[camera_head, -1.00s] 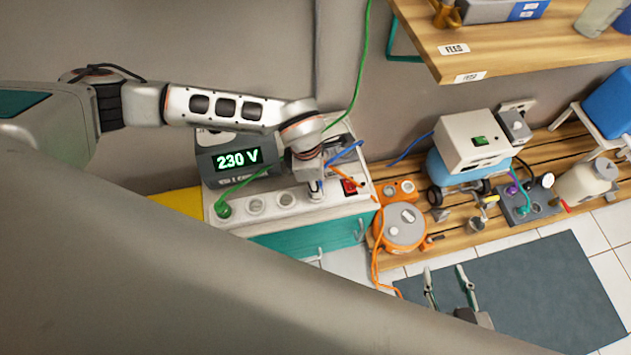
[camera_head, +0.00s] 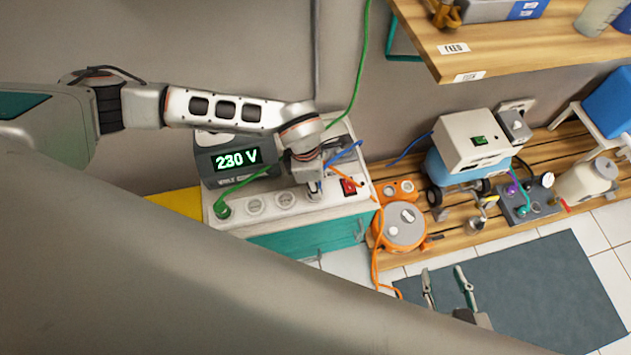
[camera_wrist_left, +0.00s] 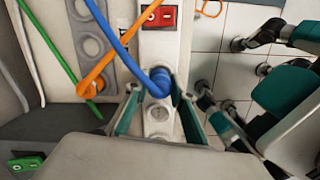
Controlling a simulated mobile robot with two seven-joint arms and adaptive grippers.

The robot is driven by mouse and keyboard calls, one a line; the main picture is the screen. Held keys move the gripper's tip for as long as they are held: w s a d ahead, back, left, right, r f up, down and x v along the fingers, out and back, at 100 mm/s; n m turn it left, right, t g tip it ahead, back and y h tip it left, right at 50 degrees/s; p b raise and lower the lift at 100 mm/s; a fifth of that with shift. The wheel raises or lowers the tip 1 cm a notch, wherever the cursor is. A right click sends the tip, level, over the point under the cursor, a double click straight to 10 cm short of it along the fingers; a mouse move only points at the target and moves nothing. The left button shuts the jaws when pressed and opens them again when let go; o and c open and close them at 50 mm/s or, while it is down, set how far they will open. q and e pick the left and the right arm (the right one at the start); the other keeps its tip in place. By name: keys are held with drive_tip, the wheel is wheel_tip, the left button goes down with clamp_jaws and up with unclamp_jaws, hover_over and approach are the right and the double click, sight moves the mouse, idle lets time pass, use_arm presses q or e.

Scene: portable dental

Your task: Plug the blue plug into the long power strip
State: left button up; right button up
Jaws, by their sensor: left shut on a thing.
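The long power strip (camera_head: 238,224) is white, with a row of round sockets and a red switch (camera_head: 348,187) at its right end. My left gripper (camera_head: 315,190) is over the strip beside that switch. In the left wrist view the gripper (camera_wrist_left: 158,112) is shut on the blue plug (camera_wrist_left: 160,78), whose blue cable (camera_wrist_left: 112,38) arches up. The plug is over the socket row, with a round socket face (camera_wrist_left: 158,114) showing beside it. I cannot tell whether its pins are in a socket. My right gripper (camera_head: 450,290) is open and empty over the dark mat.
A green plug (camera_head: 222,209) sits in the strip's left-end socket. Green and orange cables (camera_wrist_left: 110,50) run close to the left gripper. An orange cable reel (camera_head: 403,227) stands to the right. The dark mat (camera_head: 540,290) is mostly clear.

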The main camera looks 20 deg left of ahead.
use_arm(q)
drive_tip(key=shift+f, duration=0.7)
drive_tip(key=o, duration=1.2)
drive_tip(key=shift+r, duration=0.1)
drive_tip(key=r, duration=0.4)
drive_tip(key=a+r, duration=0.1)
drive_tip(key=r, duration=0.6)
drive_tip(key=shift+s+a+r, duration=0.15)
drive_tip(key=shift+s+r, duration=0.15)
drive_tip(key=shift+r, duration=0.1)
